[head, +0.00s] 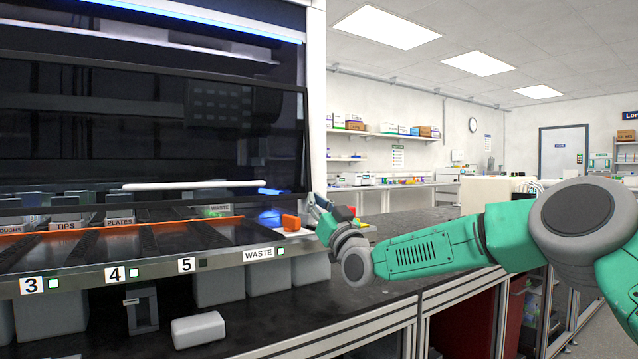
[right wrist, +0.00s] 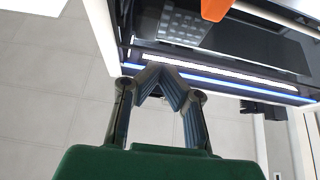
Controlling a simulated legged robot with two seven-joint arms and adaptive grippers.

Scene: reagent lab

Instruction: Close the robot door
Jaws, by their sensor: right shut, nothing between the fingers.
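The robot door is a dark see-through panel (head: 150,130) on the front of the large lab machine. A white bar handle (head: 195,185) runs along its lower part. The panel's lower edge hangs above the deck, with a gap beneath it. My right gripper (head: 316,204) is beside the machine's right front corner, apart from the handle and to its right. In the right wrist view its fingers (right wrist: 165,85) meet at the tips with nothing held. The machine's dark front shows beyond them. My left gripper is not in view.
An orange block (head: 291,222) sits at the deck's right end, near my right gripper. The deck edge (head: 110,262) carries labels 3, 4, 5 and WASTE. A white box (head: 198,329) lies on the dark bench below. Bench top (head: 420,217) extends behind my right arm.

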